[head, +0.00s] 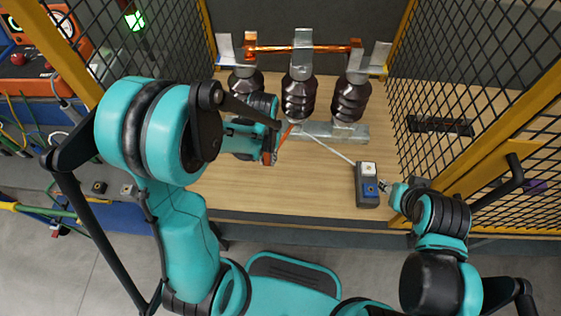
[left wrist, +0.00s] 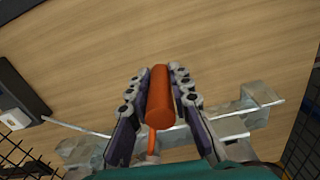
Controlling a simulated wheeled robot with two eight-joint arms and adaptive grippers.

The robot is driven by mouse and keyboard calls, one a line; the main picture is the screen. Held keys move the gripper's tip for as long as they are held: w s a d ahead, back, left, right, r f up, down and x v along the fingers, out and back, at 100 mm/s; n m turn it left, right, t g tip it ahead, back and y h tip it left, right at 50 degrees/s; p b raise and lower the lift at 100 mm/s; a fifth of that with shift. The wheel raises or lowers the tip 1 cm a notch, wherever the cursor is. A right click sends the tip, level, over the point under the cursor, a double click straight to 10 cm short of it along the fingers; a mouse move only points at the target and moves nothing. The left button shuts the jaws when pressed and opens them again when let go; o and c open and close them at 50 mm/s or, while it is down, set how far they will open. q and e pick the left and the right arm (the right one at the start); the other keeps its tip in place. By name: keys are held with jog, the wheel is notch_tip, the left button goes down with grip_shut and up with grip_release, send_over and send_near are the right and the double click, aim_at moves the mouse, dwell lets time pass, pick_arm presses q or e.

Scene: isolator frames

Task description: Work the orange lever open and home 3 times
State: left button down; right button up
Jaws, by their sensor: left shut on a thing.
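The orange lever (head: 284,134) sits at the base of the isolator frame; only a thin part shows in the head view beside my left gripper (head: 270,150). In the left wrist view, the lever's thick orange handle (left wrist: 160,98) lies between both fingers of my left gripper (left wrist: 159,85), which is shut on it.
The grey button box (head: 368,185) has a white and a blue button. A pale rod (head: 328,147) runs from the isolator base towards it. Yellow-framed mesh (head: 470,90) closes the right side. The wooden board (head: 300,195) is bare in front.

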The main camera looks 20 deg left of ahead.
pick_arm(q)
jog(key=shift+w+a, duration=0.2)
jog(key=shift+a, duration=0.45)
jog(key=shift+w+a, duration=0.15)
jog(key=shift+a, duration=0.45)
jog(key=c, duration=1.4)
grip_release()
jog(key=shift+a, duration=0.15)
jog(key=shift+o, duration=0.2)
notch_tip(320, 180, up, 12)
